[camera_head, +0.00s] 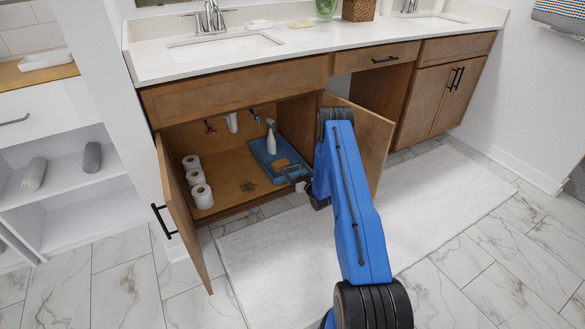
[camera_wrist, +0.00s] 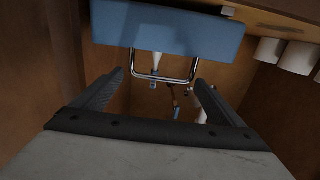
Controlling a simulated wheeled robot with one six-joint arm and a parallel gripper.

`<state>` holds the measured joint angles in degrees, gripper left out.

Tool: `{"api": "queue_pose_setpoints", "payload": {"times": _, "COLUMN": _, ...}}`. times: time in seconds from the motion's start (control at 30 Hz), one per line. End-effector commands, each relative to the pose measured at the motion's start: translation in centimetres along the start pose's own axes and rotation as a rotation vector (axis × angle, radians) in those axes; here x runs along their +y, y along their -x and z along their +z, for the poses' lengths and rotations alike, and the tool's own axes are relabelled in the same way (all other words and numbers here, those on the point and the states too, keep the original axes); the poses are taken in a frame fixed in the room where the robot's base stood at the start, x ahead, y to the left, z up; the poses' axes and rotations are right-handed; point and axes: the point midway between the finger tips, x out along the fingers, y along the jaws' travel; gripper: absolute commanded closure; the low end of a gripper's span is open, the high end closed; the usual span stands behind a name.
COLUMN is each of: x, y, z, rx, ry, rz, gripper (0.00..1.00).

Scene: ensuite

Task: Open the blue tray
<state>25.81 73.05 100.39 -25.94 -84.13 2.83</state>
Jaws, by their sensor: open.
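The blue tray (camera_head: 258,153) sits on the floor of the open sink cabinet, on its right side. A white spray bottle (camera_head: 271,137) and a small brown item (camera_head: 282,164) are in it. My gripper (camera_head: 299,184) is at the tray's front edge, partly hidden by my blue arm. In the wrist view the tray front (camera_wrist: 168,30) shows a metal bar handle (camera_wrist: 172,81). My open gripper (camera_wrist: 160,79) has one finger near each end of this handle. I cannot tell whether the fingers touch it.
Both cabinet doors stand open, the left door (camera_head: 180,215) and the right door (camera_head: 362,135), which is close to my arm. Several white paper rolls (camera_head: 197,180) stand at the cabinet's left. Pipes hang at the back. A white rug (camera_head: 270,250) lies in front.

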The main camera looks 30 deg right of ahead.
Motion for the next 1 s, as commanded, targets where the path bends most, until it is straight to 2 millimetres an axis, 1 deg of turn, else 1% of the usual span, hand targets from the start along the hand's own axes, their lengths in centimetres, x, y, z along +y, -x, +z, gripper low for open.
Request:
{"api": "queue_pose_setpoints", "payload": {"times": 0.03, "x": -0.1, "y": -0.8, "z": 0.0, "rx": 0.001, "ry": 0.001, "rz": -0.001, "gripper": 0.08}}
{"api": "queue_pose_setpoints", "payload": {"times": 0.1, "x": 0.0, "y": -1.7, "z": 0.0, "rx": 0.001, "ry": 0.000, "rz": -0.001, "gripper": 0.08}}
{"api": "queue_pose_setpoints", "payload": {"times": 0.23, "x": -0.1, "y": -2.9, "z": 0.1, "rx": 0.000, "ry": -0.001, "rz": -0.001, "gripper": 0.08}}
{"api": "queue_pose_setpoints", "payload": {"times": 0.4, "x": 0.0, "y": -3.5, "z": 0.0, "rx": -0.001, "ry": -0.001, "rz": -0.001, "gripper": 0.08}}
{"api": "queue_pose_setpoints", "payload": {"times": 0.63, "x": 0.0, "y": -3.6, "z": 0.0, "rx": -0.001, "ry": -0.001, "rz": 0.000, "gripper": 0.08}}
{"api": "queue_pose_setpoints", "payload": {"times": 0.67, "x": 0.0, "y": -3.6, "z": 0.0, "rx": -0.001, "ry": -0.001, "rz": 0.000, "gripper": 0.10}}
{"api": "queue_pose_setpoints", "payload": {"times": 0.7, "x": 0.0, "y": -3.6, "z": 0.0, "rx": -0.001, "ry": -0.001, "rz": 0.000, "gripper": 0.20}}
{"api": "queue_pose_setpoints", "payload": {"times": 0.77, "x": 0.0, "y": -3.6, "z": 0.0, "rx": -0.001, "ry": -0.001, "rz": 0.000, "gripper": 0.34}}
{"api": "queue_pose_setpoints", "payload": {"times": 0.8, "x": 0.0, "y": -3.6, "z": 0.0, "rx": -0.001, "ry": -0.001, "rz": 0.000, "gripper": 0.44}}
{"api": "queue_pose_setpoints", "payload": {"times": 0.83, "x": 0.0, "y": -3.6, "z": 0.0, "rx": -0.001, "ry": -0.001, "rz": 0.000, "gripper": 0.51}}
{"api": "queue_pose_setpoints", "payload": {"times": 0.87, "x": 0.0, "y": -3.6, "z": 0.0, "rx": -0.001, "ry": -0.001, "rz": 0.000, "gripper": 0.56}}
{"api": "queue_pose_setpoints", "payload": {"times": 1.0, "x": 0.0, "y": -3.5, "z": 0.0, "rx": -0.001, "ry": -0.001, "rz": 0.001, "gripper": 0.56}}
